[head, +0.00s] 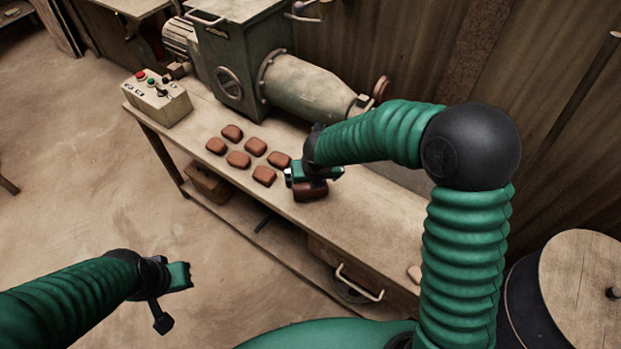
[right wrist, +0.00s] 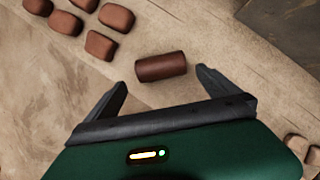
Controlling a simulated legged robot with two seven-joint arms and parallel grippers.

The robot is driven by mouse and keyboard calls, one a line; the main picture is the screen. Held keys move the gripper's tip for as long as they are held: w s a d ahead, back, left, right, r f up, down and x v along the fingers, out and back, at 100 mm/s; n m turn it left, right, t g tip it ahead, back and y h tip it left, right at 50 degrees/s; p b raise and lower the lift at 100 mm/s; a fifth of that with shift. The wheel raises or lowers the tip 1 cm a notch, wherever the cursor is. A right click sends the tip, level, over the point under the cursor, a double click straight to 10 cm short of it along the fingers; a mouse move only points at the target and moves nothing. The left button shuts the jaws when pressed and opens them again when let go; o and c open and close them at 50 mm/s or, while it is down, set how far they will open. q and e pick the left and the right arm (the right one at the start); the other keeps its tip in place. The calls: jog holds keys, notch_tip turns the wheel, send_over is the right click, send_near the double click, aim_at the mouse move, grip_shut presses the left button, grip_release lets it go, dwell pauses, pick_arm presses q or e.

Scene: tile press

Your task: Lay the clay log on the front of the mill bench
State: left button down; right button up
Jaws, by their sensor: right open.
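The clay log (right wrist: 161,66) is a short reddish-brown cylinder. It lies on its side on the wooden mill bench (head: 358,211), close to the bench's front edge. In the head view the log (head: 310,191) is partly hidden under my right gripper (head: 314,174). In the right wrist view my right gripper (right wrist: 162,84) is open and empty. Its fingertips are spread on either side of the log's near side, with the log just past them and apart from both. My left gripper (head: 172,299) is open and empty over the floor, left of the bench.
Several brown clay pieces (head: 239,159) lie on the bench left of the log. The mill (head: 306,91) stands along the bench's back, with a control box (head: 157,99) at the left end. A round wooden-topped drum (head: 582,283) stands at the lower right.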

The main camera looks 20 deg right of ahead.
jog(key=s+d+r+m+g, duration=0.1)
jog(key=s+m, duration=0.8)
jog(key=m, duration=0.8)
jog(key=s+d+r+m, duration=0.2)
jog(key=s+m, duration=0.8)
jog(key=m, duration=0.7)
jog(key=shift+d+m+g+y+p, duration=0.3)
jog(key=shift+g+p, duration=0.1)
jog(key=p+v, duration=0.4)
jog(key=shift+w+r, duration=0.35)
jog(key=shift+r, duration=0.05)
